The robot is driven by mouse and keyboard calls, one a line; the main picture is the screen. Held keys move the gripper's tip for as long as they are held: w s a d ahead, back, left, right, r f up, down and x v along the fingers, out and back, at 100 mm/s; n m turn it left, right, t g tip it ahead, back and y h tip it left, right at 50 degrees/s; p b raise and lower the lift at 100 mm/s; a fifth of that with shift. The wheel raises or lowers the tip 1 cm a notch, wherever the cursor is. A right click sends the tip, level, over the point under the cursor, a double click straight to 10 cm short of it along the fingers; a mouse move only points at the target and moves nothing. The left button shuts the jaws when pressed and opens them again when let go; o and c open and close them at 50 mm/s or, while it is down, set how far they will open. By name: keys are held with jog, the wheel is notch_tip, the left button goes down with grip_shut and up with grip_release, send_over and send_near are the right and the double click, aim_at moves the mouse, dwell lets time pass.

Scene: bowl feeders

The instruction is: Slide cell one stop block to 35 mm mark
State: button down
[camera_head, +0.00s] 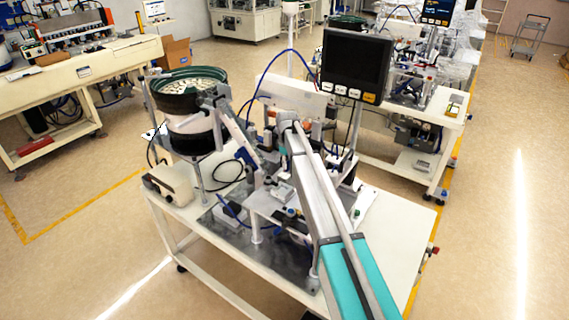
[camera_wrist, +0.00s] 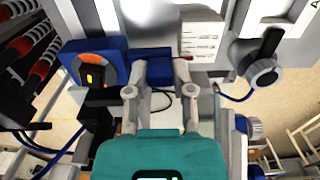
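In the wrist view, a blue block (camera_wrist: 153,68), apparently the stop block, lies at the tips of my gripper (camera_wrist: 160,72). One fingertip is at each side of the block, the left one partly overlapping it. I cannot tell whether the fingers press on it. A white plate with dark scale marks (camera_wrist: 201,42) is just right of the block; its numbers are too small to read. A round knob with a black lever (camera_wrist: 265,73) is farther right. In the head view, my arm hides the gripper and block at the first cell's table (camera_head: 400,230).
The table's right side is mostly clear.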

jog(key=shift+d, duration=0.1)
jog(key=shift+s+d, duration=0.35)
jog(key=shift+d, duration=0.25)
jog(key=c, duration=0.8)
grip_release()
jog(key=shift+w, duration=0.1)
jog(key=shift+o, duration=0.2)
jog(key=shift+r, duration=0.1)
